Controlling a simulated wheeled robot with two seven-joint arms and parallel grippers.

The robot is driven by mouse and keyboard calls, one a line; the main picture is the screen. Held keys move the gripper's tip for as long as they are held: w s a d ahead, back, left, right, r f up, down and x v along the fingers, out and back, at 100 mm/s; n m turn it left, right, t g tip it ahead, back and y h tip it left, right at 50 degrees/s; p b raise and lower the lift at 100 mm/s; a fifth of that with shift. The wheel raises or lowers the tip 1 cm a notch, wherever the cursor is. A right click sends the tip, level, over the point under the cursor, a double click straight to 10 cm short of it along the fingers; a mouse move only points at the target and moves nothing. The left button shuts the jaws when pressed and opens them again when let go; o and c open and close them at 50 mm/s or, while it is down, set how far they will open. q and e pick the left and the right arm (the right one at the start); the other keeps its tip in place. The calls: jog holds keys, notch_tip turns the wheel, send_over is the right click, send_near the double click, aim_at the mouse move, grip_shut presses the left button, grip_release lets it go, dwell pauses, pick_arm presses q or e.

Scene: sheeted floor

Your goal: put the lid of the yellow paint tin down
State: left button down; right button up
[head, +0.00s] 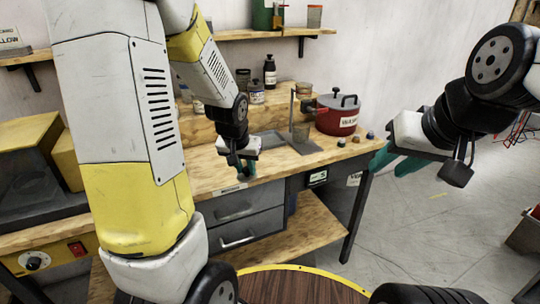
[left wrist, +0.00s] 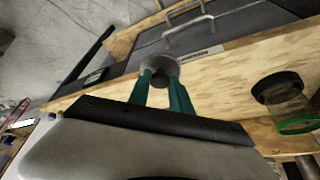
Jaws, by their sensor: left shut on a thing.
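I cannot pick out the yellow paint tin in either view. My right gripper (head: 395,162) is to the right of the bench, its green fingers apart and empty.
A jar with a green rim (left wrist: 290,105) shows in the left wrist view. Drawers (head: 240,215) lie below.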

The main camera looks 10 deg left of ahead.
pick_arm(q)
jog(key=w, duration=0.8)
jog(key=w+a+f, duration=0.1)
jog(key=w, duration=0.4)
jog(key=shift+f, duration=0.1)
jog(key=shift+w+f, duration=0.2)
jog(key=shift+w, duration=0.05)
jog(key=shift+f, duration=1.55)
jog(key=shift+f, duration=0.2)
jog(key=c, duration=1.2)
grip_release()
jog(key=shift+o, duration=0.2)
